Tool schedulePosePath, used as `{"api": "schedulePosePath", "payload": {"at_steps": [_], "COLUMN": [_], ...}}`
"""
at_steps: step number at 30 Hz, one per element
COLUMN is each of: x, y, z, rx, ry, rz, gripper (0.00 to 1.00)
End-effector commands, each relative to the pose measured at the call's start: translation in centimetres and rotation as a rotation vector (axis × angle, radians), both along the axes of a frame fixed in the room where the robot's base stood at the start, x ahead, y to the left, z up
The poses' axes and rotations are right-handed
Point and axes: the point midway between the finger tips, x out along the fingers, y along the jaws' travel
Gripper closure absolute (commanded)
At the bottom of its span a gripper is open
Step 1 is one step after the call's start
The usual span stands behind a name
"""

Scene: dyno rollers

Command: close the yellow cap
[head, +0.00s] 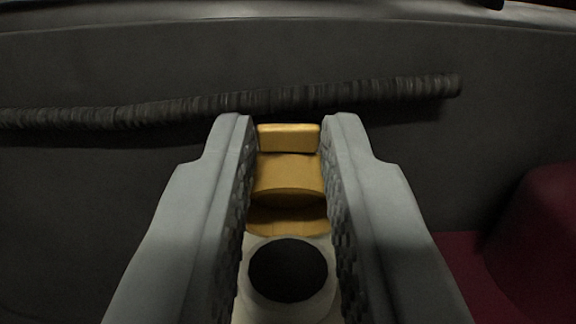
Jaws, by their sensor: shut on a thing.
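The yellow cap (289,175) is in the middle of the head view, between the two grey fingers of my gripper (288,130). The fingers are shut on its sides, near their tips. The cap shows a raised block at its far end and a curved body nearer to me. Below it in the picture is a pale round neck with a dark round opening (288,270), which is uncovered. The fingers hide the cap's sides and the outer parts of the neck.
A dark ribbed hose (230,103) runs across the dark grey panel (130,60) behind the fingertips. A dark red body part (540,240) stands at the lower right. A lighter metal edge (300,13) runs along the top.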

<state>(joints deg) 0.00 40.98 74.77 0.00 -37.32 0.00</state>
Motion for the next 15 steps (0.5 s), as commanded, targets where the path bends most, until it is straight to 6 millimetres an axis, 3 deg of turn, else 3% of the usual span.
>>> {"api": "schedulePosePath", "payload": {"at_steps": [15], "x": [-1.9], "y": [0.0], "z": [-2.2], "rx": [0.000], "ry": [-0.420], "rz": [0.000], "gripper": [1.00]}}
